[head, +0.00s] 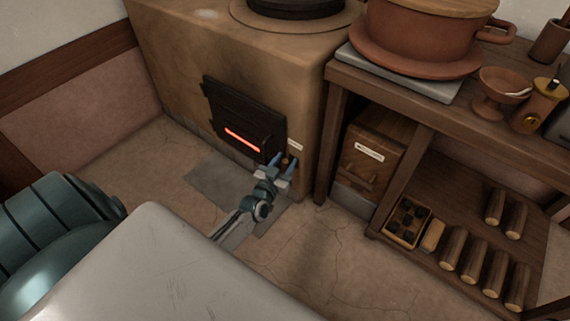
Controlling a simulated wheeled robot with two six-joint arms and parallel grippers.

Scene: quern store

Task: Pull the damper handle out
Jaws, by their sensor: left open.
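The damper handle (285,162) looks like a small brownish knob low on the front of the clay stove (300,95), just right of the black fire door (243,118) and below a small pale label (295,145). My left gripper (281,165) is open in front of the stove. Its two bluish fingers appear on either side of the knob. I cannot tell whether they touch it, and the fingers partly hide it. My right gripper is not in view.
The fire door has a glowing red slot. A grey floor plate (208,182) lies before the stove. To the right stands a wooden shelf unit (455,125) with a large clay pot (425,35) on top, and a labelled box (375,155) and several logs (472,260) below.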

